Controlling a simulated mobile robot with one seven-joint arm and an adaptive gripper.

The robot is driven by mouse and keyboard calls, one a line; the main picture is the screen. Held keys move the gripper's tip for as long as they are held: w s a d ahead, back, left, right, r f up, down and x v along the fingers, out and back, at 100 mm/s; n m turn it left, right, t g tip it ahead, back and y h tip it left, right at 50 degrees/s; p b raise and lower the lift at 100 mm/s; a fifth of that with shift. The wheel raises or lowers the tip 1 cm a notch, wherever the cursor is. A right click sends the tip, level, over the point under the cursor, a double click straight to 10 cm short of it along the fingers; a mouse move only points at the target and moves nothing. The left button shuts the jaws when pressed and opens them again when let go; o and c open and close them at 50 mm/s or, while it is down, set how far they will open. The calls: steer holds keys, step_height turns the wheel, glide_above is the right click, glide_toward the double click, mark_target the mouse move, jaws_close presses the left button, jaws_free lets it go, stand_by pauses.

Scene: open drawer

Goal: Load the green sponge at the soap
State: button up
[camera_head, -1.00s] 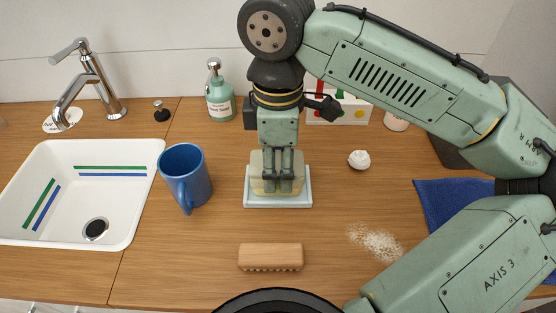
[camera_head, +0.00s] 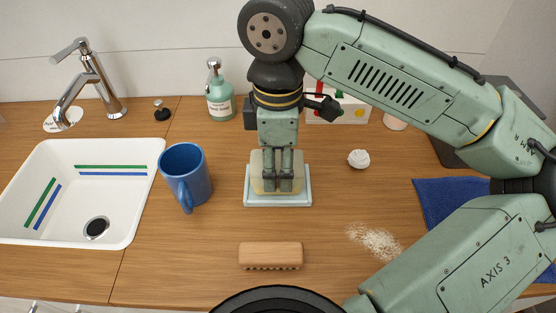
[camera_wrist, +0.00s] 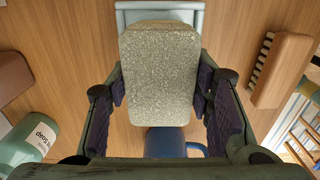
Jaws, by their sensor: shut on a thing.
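The pale yellow-green sponge (camera_head: 256,174) is between the fingers of my gripper (camera_head: 284,186), at the pale blue tray (camera_head: 278,202) mid-counter. The wrist view shows the sponge (camera_wrist: 160,72) gripped from both sides by my gripper (camera_wrist: 161,98), with the tray rim (camera_wrist: 160,6) beyond it. I cannot tell whether the sponge touches the tray. The green hand soap bottle (camera_head: 220,100) with a silver pump stands upright at the back, left of my gripper and apart from it. It also shows at the lower left of the wrist view (camera_wrist: 38,145).
A blue mug (camera_head: 187,178) stands between the tray and the white sink (camera_head: 130,215). A wooden brush (camera_head: 271,255) lies in front. White crumbs (camera_head: 373,241), a white lump (camera_head: 359,159) and a blue cloth (camera_head: 440,195) are to the right. Counter between mug and soap is clear.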

mark_target(278, 162)
step_height(278, 162, up, 7)
steer(key=p, duration=0.7)
steer(key=shift+f, duration=0.1)
stand_by(0.7)
